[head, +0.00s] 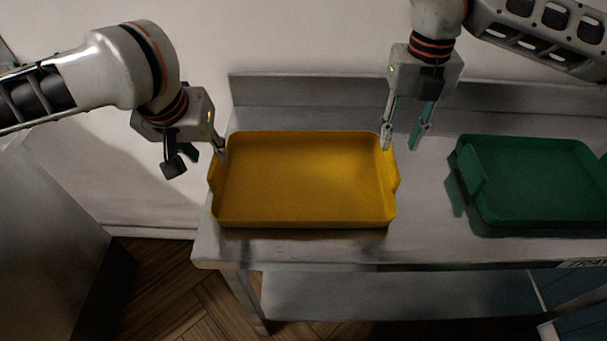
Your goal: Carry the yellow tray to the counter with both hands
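The yellow tray (305,217) sits flat on a steel table, empty, with an upright handle at each short end. My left gripper (199,164) is open at the tray's left end; one finger overlaps the tray's back left corner in the picture and the other is outside the tray. My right gripper (401,147) is open and points down at the back right corner. Its left finger overlaps the tray's right rim and its right finger is outside. I cannot tell whether any finger touches the tray. The counter cannot be identified with certainty.
A green tray (533,180) sits on the same steel table (425,225), to the right of the yellow one, with a narrow gap between. The table has a raised back edge and a lower shelf (390,295). A grey unit (45,235) stands at the left, across a floor gap.

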